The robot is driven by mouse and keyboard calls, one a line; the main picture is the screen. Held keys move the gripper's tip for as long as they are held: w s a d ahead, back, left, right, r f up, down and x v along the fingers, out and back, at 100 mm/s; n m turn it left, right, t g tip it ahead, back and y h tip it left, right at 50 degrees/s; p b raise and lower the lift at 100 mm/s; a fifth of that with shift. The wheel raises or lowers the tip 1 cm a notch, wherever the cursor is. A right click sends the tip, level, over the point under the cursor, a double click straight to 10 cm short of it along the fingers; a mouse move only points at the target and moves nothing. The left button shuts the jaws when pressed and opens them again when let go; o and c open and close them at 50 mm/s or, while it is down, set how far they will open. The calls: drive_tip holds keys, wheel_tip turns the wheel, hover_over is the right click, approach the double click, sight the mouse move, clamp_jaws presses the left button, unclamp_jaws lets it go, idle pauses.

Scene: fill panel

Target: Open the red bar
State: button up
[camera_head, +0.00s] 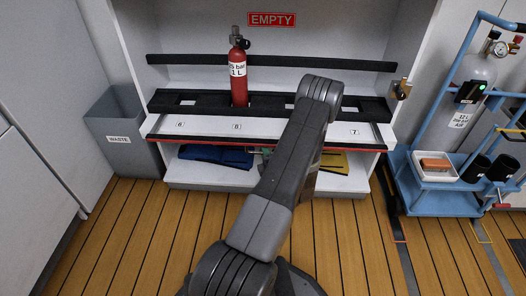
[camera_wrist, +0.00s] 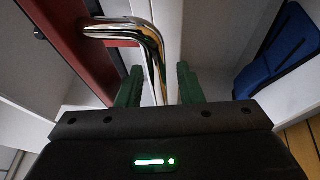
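The red bar (camera_head: 190,139) runs along the front edge of the white shelf in the head view. In the wrist view, the red bar (camera_wrist: 72,40) slants down at the upper left. A bent chrome handle (camera_wrist: 152,42) reaches out from it and runs down between the two green fingers of my gripper (camera_wrist: 159,72). The fingers stand apart, one on each side of the handle, with small gaps visible. In the head view, my arm covers part of the shelf front and hides most of the gripper and the handle.
A red cylinder (camera_head: 239,80) stands in the black rack (camera_head: 205,106) above the shelf. Blue folded cloth (camera_head: 216,156) lies in the compartment below. A waste bin (camera_head: 122,135) stands left, a blue trolley (camera_head: 436,201) right.

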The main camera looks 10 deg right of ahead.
sight(263, 144)
drive_tip(key=shift+w+a+r, duration=0.1)
drive_tip(key=shift+w, duration=0.35)
drive_tip(key=shift+c, duration=0.2)
clamp_jaws()
drive_tip(key=shift+s+r+g+p, duration=0.15)
drive_tip(key=shift+r+g+p, duration=0.25)
drive_tip(key=shift+r+p, duration=0.6)
drive_tip(key=shift+s+r+m+p, duration=0.1)
drive_tip(key=shift+r+m+p, duration=0.2)
drive_tip(key=shift+r+p, duration=0.2)
drive_tip(key=shift+f, duration=0.15)
